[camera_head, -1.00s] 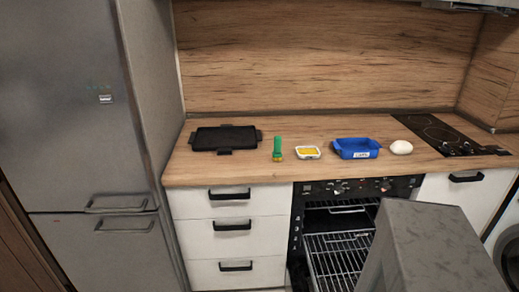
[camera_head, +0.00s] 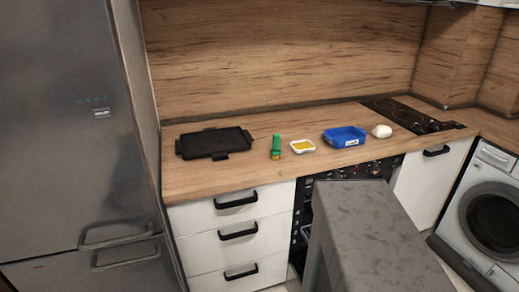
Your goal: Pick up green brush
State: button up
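The green brush (camera_head: 276,146) lies on the wooden countertop, with a green handle and a yellowish end toward the counter's front edge. It sits between the black tray on its left and a small white dish with yellow contents on its right. Nothing touches it that I can see. My gripper is not in view. A large grey block, which seems to be part of my own body, fills the lower right and hides part of the oven.
On the countertop (camera_head: 240,175) stand a black griddle tray (camera_head: 214,142), a small white dish (camera_head: 302,146), a blue container (camera_head: 344,137), a white rounded object (camera_head: 382,131) and a black hob (camera_head: 410,116). A fridge (camera_head: 60,130) is at left, a washing machine (camera_head: 490,210) at right.

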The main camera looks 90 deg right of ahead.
aim_at(276, 152)
jog(key=i, duration=0.5)
jog(key=u, duration=1.05)
jog(key=k, duration=0.15)
jog(key=z, duration=2.8)
jog(key=k, duration=0.2)
jog(key=z, duration=1.65)
jog(key=i, duration=0.3)
jog(key=z, duration=0.1)
